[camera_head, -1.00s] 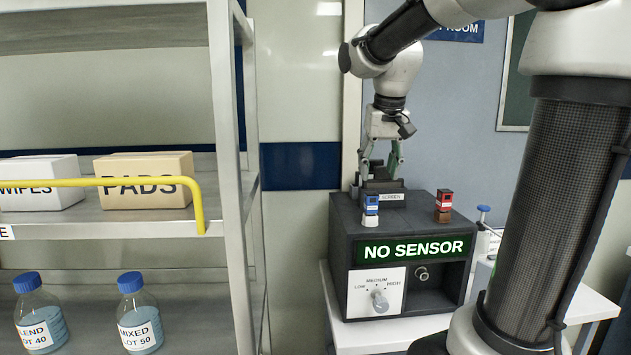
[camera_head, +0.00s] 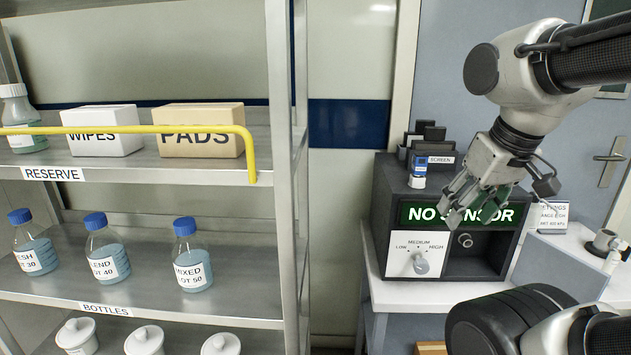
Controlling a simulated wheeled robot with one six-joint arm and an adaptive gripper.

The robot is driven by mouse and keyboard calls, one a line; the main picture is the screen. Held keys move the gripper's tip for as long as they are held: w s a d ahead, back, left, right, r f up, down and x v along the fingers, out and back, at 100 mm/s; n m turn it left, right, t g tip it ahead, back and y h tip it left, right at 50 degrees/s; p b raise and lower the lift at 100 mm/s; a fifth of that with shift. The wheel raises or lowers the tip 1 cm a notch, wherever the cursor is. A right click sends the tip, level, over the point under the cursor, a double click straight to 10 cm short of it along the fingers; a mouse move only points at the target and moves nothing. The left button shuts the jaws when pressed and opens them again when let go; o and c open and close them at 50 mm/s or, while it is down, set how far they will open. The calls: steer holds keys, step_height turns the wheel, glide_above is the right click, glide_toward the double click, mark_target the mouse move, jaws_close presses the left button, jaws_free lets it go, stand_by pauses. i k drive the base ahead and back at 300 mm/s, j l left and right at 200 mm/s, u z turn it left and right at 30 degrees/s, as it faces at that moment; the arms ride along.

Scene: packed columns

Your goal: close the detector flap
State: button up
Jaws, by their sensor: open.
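The dark detector box (camera_head: 386,215) stands on a white bench, its green-lit display (camera_head: 416,214) reading NO SENSOR. A white panel with a knob (camera_head: 421,264) is at its lower left front. I cannot clearly make out the flap. My gripper (camera_head: 462,208) is open, with nothing seen between its fingers. It hangs in front of the display in this view, hiding part of the lettering and the box's top right. Whether it touches the box cannot be told.
A shelf rack (camera_head: 282,190) with a yellow rail (camera_head: 246,150), boxes and bottles fills the left. A SCREEN holder (camera_head: 440,159) and a blue-and-white block (camera_head: 417,170) sit on the box. A grey panel-like object (camera_head: 562,275) stands right of the box.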

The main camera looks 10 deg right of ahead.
mark_target(539, 260)
steer(key=z, duration=0.65)
steer(key=i+l+z, duration=0.1)
steer(key=z, duration=0.25)
steer(key=i+l+z, duration=0.15)
steer(key=z, duration=0.25)
steer(key=i+z, duration=0.15)
steer(key=z, duration=0.2)
